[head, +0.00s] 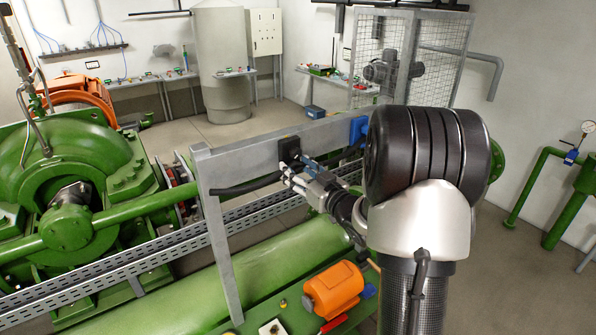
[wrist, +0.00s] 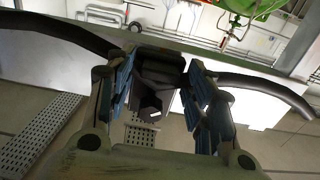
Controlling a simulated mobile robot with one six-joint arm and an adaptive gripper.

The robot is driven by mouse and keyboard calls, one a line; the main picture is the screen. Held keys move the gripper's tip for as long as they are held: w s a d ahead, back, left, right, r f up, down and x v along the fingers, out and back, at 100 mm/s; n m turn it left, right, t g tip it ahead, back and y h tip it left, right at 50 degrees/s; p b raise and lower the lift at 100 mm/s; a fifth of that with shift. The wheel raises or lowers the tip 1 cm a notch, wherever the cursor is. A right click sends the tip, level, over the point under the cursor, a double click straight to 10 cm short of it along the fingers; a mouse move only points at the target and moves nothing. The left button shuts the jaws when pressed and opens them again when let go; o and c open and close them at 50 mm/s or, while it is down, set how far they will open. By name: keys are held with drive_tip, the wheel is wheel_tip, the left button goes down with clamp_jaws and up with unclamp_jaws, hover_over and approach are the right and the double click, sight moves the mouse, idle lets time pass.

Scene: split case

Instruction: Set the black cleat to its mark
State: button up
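The black cleat (head: 289,150) is a dark block at the front face of the grey crossbar, left of its middle. My gripper (head: 287,172) reaches up to it from the lower right. In the wrist view the cleat (wrist: 158,78) lies between the two blue-padded fingers of my gripper (wrist: 160,85), one finger at each side. The fingers are spread about as wide as the cleat; I cannot tell whether both pads press on it. A black cable (head: 245,186) runs out to both sides near the cleat. I cannot make out the mark.
The grey crossbar (head: 240,158) stands on a post (head: 222,250); a blue block (head: 358,129) sits farther right on it. Below are a perforated tray (head: 150,262), a green pipe and an orange motor (head: 333,290). Large green machinery (head: 75,165) fills the left.

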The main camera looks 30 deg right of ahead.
idle(0.3)
drive_tip(key=s, duration=1.2)
drive_tip(key=shift+d, duration=0.2)
